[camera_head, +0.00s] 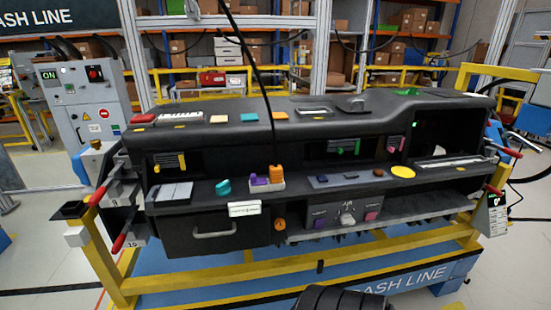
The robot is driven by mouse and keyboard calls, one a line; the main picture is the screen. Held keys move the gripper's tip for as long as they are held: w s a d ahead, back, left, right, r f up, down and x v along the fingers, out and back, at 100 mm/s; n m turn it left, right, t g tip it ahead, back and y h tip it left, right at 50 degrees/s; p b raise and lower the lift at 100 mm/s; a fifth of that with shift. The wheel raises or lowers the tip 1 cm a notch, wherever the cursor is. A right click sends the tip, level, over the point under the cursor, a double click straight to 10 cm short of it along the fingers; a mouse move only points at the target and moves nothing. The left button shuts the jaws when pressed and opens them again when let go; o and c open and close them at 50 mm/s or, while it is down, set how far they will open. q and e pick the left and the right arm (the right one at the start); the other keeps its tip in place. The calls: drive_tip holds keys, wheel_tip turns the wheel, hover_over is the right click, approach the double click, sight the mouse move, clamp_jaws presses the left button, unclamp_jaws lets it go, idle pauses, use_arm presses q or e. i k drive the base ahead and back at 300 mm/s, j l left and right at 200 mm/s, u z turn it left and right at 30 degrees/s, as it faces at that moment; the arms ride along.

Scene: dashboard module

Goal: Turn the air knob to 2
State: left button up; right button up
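The air knob (347,219) is a small whitish dial on the lower front of the dashboard, right of the picture's centre. It sits on a grey control panel (333,212) under a label that seems to read AIR. A purple button (320,223) is to its left and a pink one (371,216) to its right. The knob's scale numbers and exact setting are too small to read. No gripper shows in this view, and nothing touches the knob.
The dashboard (215,140) rests on a yellow frame (210,283). An orange round knob (280,224) and a drawer with a grey handle (214,231) are left of the panel. Red-handled clamps (99,194) stand at the ends. A black cable (262,75) hangs over the middle.

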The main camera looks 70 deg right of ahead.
sight(346, 219)
drive_tip(key=z, duration=2.45)
